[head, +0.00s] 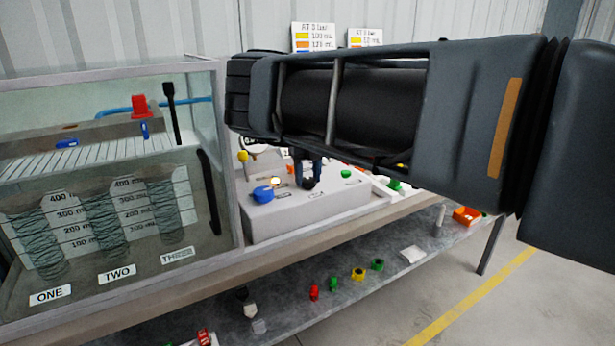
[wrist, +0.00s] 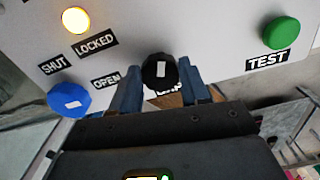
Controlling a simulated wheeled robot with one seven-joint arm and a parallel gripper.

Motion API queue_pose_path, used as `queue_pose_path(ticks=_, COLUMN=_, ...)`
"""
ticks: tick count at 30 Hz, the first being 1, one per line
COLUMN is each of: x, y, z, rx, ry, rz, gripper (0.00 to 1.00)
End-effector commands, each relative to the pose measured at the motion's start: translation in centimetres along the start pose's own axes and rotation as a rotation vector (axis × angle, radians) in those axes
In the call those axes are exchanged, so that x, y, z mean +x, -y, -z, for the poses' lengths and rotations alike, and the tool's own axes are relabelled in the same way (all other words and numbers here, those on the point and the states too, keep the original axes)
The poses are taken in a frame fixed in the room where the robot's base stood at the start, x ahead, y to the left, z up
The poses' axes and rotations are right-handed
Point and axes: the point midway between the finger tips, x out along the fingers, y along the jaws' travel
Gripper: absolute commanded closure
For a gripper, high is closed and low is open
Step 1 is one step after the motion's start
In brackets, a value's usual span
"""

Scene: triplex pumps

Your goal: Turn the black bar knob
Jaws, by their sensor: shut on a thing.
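The black bar knob (wrist: 159,71) is on the sloped face of a light grey control box (wrist: 215,60). It is a round black knob with a small white mark on its top. My gripper (wrist: 160,82) has one blue-grey finger on each side of it and is shut on it. In the head view, my gripper (head: 307,168) reaches down to the black knob (head: 308,184) on the box, and my arm fills the upper right. The label below the knob is partly hidden by my gripper.
A blue knob (wrist: 69,99) sits left, by the SHUT and OPEN labels. A lit yellow lamp (wrist: 76,19) is near LOCKED. A green TEST button (wrist: 281,33) is on the right. A glass-sided tank (head: 110,170) stands left of the box. A lower shelf (head: 300,305) holds small coloured parts.

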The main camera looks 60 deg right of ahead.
Motion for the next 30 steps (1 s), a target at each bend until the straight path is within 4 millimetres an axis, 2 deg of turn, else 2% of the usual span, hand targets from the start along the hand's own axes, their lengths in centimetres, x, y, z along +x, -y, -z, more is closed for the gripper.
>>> queue_pose_path(ticks=18, x=-0.03, y=0.16, z=-0.02, rx=0.58, ry=0.003, rz=0.0, gripper=0.85)
queue_pose_path(ticks=30, x=-0.11, y=0.25, z=0.02, rx=0.85, ry=0.004, rz=-0.001, gripper=0.85)
